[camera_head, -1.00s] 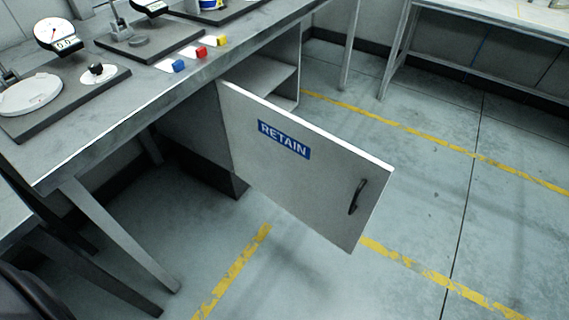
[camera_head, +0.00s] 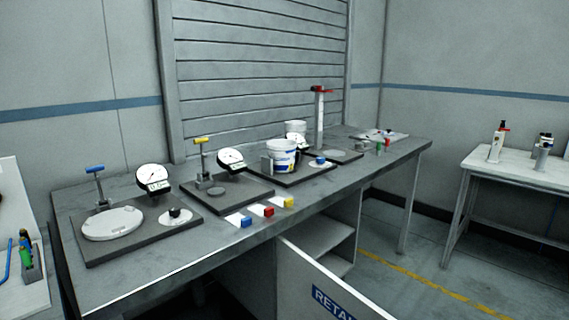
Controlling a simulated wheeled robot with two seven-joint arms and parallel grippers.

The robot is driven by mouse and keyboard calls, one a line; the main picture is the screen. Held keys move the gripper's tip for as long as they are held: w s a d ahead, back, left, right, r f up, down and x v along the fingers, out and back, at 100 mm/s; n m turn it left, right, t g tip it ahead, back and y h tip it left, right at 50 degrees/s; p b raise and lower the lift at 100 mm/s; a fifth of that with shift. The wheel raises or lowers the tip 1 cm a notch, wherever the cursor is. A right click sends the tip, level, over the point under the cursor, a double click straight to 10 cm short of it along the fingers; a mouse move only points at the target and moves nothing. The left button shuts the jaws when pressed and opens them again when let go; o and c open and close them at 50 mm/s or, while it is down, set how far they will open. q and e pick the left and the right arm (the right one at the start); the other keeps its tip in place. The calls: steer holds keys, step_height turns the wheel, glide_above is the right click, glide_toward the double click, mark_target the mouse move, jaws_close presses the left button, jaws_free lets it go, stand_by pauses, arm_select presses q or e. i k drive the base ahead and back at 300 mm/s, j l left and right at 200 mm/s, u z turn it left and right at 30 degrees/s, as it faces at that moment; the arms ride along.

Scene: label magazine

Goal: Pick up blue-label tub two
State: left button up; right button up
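A white tub with a blue label (camera_head: 284,158) stands upright on a dark base plate towards the back of the grey workbench (camera_head: 330,190). A second white tub (camera_head: 296,126) shows behind it, partly hidden by the first tub and a round dial. I cannot read a number on either tub, so I cannot tell which is tub two. Neither of my grippers is in view.
Dial stands on dark plates (camera_head: 122,246) fill the bench's left and middle. Blue, red (camera_head: 268,211) and yellow blocks lie near its front edge. Below, a cabinet door marked RETAIN (camera_head: 315,282) hangs open into the floor space. A side table (camera_head: 510,175) stands right.

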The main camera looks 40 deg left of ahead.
mark_target(283, 151)
steer(key=i+l+z, duration=0.15)
steer(key=l, duration=0.15)
steer(key=l+z, duration=0.15)
steer(key=l, duration=0.15)
steer(key=i+l+z, duration=0.75)
steer(key=i+z, duration=0.15)
steer(key=i+j+u, duration=0.2)
steer(key=i+u, duration=1.1)
steer(key=i+l+u, duration=0.2)
steer(key=u, duration=0.25)
steer(key=i+j+u, duration=0.25)
steer(key=u, duration=0.2)
steer(key=i+u, duration=0.85)
steer(key=i+l+u, duration=0.15)
steer(key=i+u, duration=0.45)
steer(key=u, duration=0.3)
steer(key=i+l+u, duration=0.15)
steer(key=u, duration=0.25)
steer(key=i+l+u, duration=0.1)
steer(key=u, duration=0.35)
steer(key=i+l+u, duration=0.1)
steer(key=l+u, duration=0.2)
steer(key=u, duration=0.15)
steer(key=l+u, duration=0.3)
steer(key=i+l, duration=0.05)
steer(key=l, duration=0.05)
